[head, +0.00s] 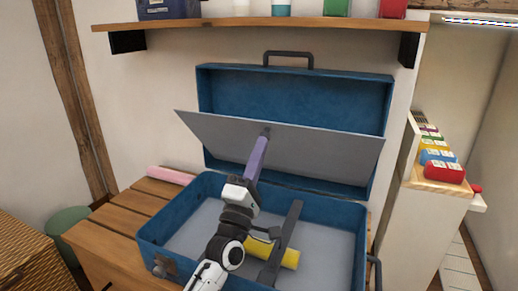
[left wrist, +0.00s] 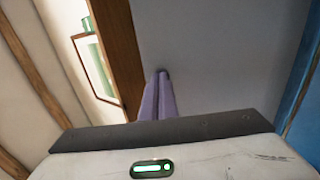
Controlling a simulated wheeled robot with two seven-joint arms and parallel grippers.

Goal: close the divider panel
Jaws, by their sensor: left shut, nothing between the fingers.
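The divider panel (head: 310,148) is a flat grey sheet inside the open lid of a blue suitcase (head: 150,240). It leans forward from the lid (head: 290,92), tilted, with a gap behind its upper edge. My left gripper (head: 266,132) has purple fingers, shut and empty, with their tips at the panel's front face near its middle; I cannot tell if they touch. In the left wrist view the fingers (left wrist: 160,85) point at the grey panel (left wrist: 220,50). My right gripper is not in view.
The suitcase base holds a yellow cylinder (head: 285,257) and a dark grey strap (head: 285,240). A wooden shelf (head: 260,22) hangs above the lid. A pink roll (head: 171,176) lies behind left on the wooden bench (head: 120,216). A cabinet with coloured blocks (head: 440,172) stands right.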

